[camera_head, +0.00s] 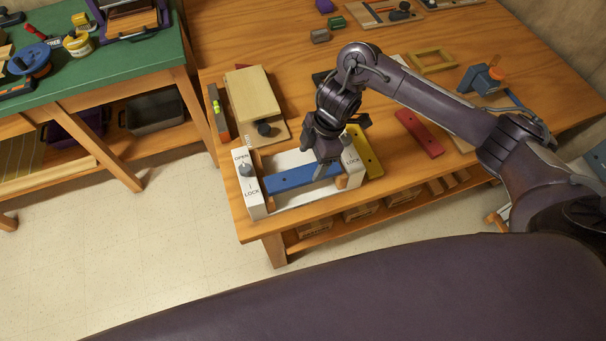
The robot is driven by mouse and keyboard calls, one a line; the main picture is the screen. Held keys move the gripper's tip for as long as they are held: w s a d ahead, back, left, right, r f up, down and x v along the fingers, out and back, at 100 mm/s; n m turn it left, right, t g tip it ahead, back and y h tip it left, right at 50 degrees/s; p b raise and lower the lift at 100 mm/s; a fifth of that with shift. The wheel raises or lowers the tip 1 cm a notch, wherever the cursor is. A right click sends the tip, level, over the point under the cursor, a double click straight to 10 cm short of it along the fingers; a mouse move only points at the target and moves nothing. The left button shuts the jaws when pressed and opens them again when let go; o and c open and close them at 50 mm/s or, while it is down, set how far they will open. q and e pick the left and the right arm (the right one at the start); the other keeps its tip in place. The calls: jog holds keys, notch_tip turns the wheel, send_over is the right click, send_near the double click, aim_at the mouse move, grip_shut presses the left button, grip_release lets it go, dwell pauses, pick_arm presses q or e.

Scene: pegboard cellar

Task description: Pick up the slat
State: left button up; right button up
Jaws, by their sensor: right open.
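A blue slat (290,181) lies across a white fixture near the front edge of the wooden table. The fixture has a left end block (253,191) with a dial marked OPEN and LOCK, and a right end block (352,166) marked LOCK. My right gripper (322,164) is open and points down over the right part of the blue slat. Its fingers partly hide the slat there, and I cannot tell whether they touch it. A yellow slat (369,157) and a red slat (419,133) lie to the right. My left gripper is not in view.
A wooden block device (252,95) and a level (217,112) lie behind the fixture. A yellow frame (432,61) and a blue tool (481,79) are farther right. A green-topped bench (110,56) stands at the left, with open floor before it.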

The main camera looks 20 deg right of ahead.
aim_at(303, 173)
jog(key=shift+x, duration=1)
jog(key=x, duration=0.2)
jog(key=p+x, duration=0.1)
jog(key=x, duration=0.1)
jog(key=shift+w, duration=0.25)
jog(key=c, duration=1.1)
jog(key=shift+r, duration=0.2)
notch_tip(303, 173, up, 5)
jog(key=shift+w+f, duration=0.1)
jog(key=shift+w, duration=0.05)
jog(key=shift+r+p, duration=1.7)
jog(key=shift+r, duration=5.75)
